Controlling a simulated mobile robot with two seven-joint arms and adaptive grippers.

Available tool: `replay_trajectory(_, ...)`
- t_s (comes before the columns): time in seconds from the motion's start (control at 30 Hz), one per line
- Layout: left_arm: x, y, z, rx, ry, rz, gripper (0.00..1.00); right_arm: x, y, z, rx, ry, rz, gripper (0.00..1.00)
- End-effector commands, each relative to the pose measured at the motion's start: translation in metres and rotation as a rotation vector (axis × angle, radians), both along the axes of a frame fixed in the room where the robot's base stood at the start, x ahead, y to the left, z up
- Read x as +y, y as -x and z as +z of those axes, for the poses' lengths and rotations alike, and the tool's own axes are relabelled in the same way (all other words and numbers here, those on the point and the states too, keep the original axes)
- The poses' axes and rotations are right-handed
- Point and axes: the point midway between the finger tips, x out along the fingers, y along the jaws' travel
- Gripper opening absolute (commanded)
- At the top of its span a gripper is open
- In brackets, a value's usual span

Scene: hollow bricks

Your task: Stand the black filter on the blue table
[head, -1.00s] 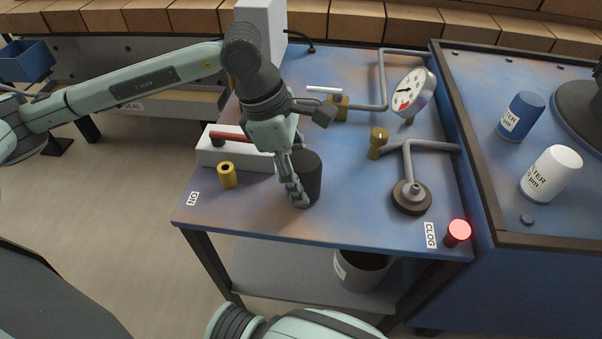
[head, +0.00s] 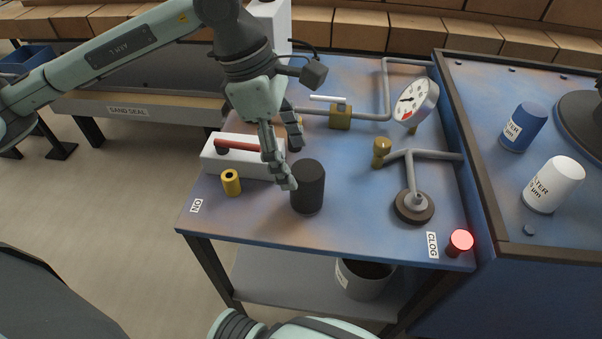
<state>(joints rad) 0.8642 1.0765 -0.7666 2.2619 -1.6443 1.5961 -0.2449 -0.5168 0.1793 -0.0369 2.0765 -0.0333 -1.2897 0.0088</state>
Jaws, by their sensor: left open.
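The black filter (head: 308,187) is a dark cylinder standing upright on the blue table (head: 345,232), near its front edge. My left gripper (head: 292,160) is open and empty, just above and to the left of the filter. Its fingers point down, and one fingertip overlaps the filter's left top edge in the picture. I cannot tell whether it touches. My right gripper is not in view.
A yellow cylinder (head: 231,182) and a white block with a red handle (head: 236,160) stand left. Pipes, a gauge (head: 413,103) and a round dark fitting (head: 413,207) stand right. A lit red lamp (head: 460,242) is at the front corner. A bin (head: 362,279) is below.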

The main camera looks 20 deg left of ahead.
Motion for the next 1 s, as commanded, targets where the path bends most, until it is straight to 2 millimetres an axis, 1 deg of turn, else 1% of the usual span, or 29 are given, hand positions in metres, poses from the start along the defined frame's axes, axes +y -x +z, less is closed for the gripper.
replay_trajectory(0.03,0.003,0.0,0.011,-0.005,0.001,0.001,0.71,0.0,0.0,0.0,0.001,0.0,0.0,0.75)
replay_trajectory(0.1,0.007,0.001,0.023,-0.004,0.0,0.0,0.71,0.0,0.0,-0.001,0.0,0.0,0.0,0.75)
replay_trajectory(0.2,0.011,0.002,0.036,-0.002,0.0,0.001,0.71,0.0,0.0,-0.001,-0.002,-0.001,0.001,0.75)
replay_trajectory(0.3,0.013,0.004,0.044,-0.001,0.0,0.0,0.71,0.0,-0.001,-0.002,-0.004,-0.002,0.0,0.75)
replay_trajectory(0.47,0.014,0.004,0.048,0.001,0.0,-0.001,0.71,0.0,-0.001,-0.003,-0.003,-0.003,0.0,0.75)
replay_trajectory(1.0,0.014,0.004,0.047,0.001,0.0,-0.001,0.71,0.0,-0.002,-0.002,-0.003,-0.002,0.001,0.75)
